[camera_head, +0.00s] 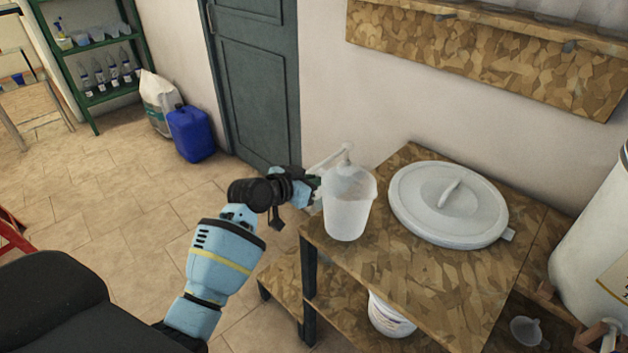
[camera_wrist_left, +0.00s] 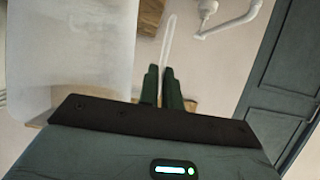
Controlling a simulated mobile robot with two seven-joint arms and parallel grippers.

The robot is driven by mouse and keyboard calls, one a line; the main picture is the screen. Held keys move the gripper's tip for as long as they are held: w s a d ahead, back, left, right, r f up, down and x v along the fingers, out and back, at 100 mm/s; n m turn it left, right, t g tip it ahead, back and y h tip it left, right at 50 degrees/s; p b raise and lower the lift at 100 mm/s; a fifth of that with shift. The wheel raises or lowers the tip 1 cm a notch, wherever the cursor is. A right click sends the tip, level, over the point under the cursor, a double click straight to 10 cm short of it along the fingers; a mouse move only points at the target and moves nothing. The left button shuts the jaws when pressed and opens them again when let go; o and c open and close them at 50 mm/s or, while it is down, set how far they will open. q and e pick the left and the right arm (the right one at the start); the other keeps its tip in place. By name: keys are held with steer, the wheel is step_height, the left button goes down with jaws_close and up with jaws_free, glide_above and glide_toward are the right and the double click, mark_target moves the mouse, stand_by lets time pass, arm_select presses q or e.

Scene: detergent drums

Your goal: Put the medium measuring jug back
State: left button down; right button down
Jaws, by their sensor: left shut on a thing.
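The measuring jug (camera_head: 347,212), white and translucent, is upright at the left edge of the wooden table (camera_head: 440,285). In the left wrist view its pale wall (camera_wrist_left: 75,60) fills the upper left. My left gripper (camera_head: 314,188) comes from the left, beside the jug. In the left wrist view its two dark fingers (camera_wrist_left: 162,88) are close together on a thin pale strip, which looks like the jug's handle (camera_wrist_left: 168,42). I cannot tell whether the jug's base touches the table. My right gripper is not in view.
A white pump head (camera_head: 345,155) shows just behind the jug. A round white lid (camera_head: 450,203) lies on the table to the right. A wooden wall shelf (camera_head: 490,55) with translucent vessels is above. A white drum (camera_head: 600,240) stands at right.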

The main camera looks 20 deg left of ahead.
arm_select(q)
steer(key=shift+f, duration=0.15)
steer(key=c, duration=1.6)
jaws_free()
steer(key=v, duration=1.2)
steer(key=shift+r+p, duration=0.25)
steer(key=shift+p, duration=0.15)
